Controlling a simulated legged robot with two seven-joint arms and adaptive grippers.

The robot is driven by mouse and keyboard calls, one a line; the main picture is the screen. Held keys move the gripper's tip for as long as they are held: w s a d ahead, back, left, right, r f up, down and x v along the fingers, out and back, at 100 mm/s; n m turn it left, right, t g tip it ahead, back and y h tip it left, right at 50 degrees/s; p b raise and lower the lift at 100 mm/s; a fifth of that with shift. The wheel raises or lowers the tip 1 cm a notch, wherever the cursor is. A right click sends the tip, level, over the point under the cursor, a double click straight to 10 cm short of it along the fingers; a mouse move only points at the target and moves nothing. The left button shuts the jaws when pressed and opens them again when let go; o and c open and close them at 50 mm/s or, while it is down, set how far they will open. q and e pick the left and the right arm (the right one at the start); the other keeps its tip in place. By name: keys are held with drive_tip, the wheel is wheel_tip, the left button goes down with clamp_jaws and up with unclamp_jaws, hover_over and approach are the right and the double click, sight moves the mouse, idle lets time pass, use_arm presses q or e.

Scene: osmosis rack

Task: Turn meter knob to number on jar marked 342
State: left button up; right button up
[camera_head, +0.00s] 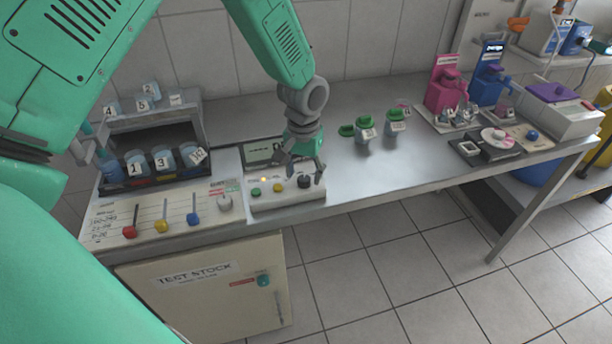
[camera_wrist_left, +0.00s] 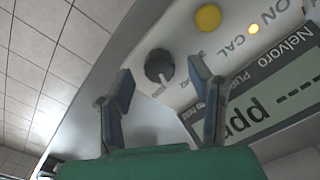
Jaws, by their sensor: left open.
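The meter (camera_head: 288,198) is a white box on the front edge of the bench, with green and yellow buttons and a display behind. Its black knob (camera_head: 305,181) is at the right end of the panel. In the left wrist view the knob (camera_wrist_left: 160,66) has a white pointer mark, and the display (camera_wrist_left: 285,105) shows dashes and "ppm". My left gripper (camera_head: 301,170) is open above the panel. In the wrist view its fingers (camera_wrist_left: 160,77) lie on either side of the knob; contact is not clear. Green-lidded jars (camera_head: 365,130) stand behind right, labels too small to read.
A rack of numbered jars (camera_head: 165,178) stands at the left, behind a panel with red, yellow and blue sliders (camera_head: 162,226). Pink and blue dispensers (camera_head: 446,90) stand at the right. The bench surface (camera_head: 380,165) right of the meter is clear.

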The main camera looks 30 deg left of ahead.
use_arm(q)
drive_tip(key=shift+s+a+f, duration=0.1)
drive_tip(key=shift+a+f, duration=0.2)
drive_tip(key=shift+f, duration=0.65)
drive_tip(key=shift+d, duration=0.25)
drive_tip(key=shift+d+r, duration=0.15)
drive_tip(key=shift+d, duration=0.05)
drive_tip(key=shift+c, duration=1.3)
drive_tip(key=shift+d, duration=0.1)
clamp_jaws()
drive_tip(key=shift+a, duration=0.25)
drive_tip(key=shift+n+p, duration=0.35)
drive_tip(key=shift+n, duration=0.15)
drive_tip(key=shift+r+n+p, duration=0.1)
drive_tip(key=shift+n+p, duration=0.3)
drive_tip(key=shift+n, duration=0.2)
drive_tip(key=n+p, duration=0.1)
drive_tip(key=n, duration=0.1)
drive_tip(key=shift+d+n, duration=0.15)
drive_tip(key=shift+n, duration=0.15)
use_arm(e)
wheel_tip(320, 180, up, 3)
drive_tip(key=shift+s+a+f, duration=0.1)
drive_tip(key=shift+f, duration=0.1)
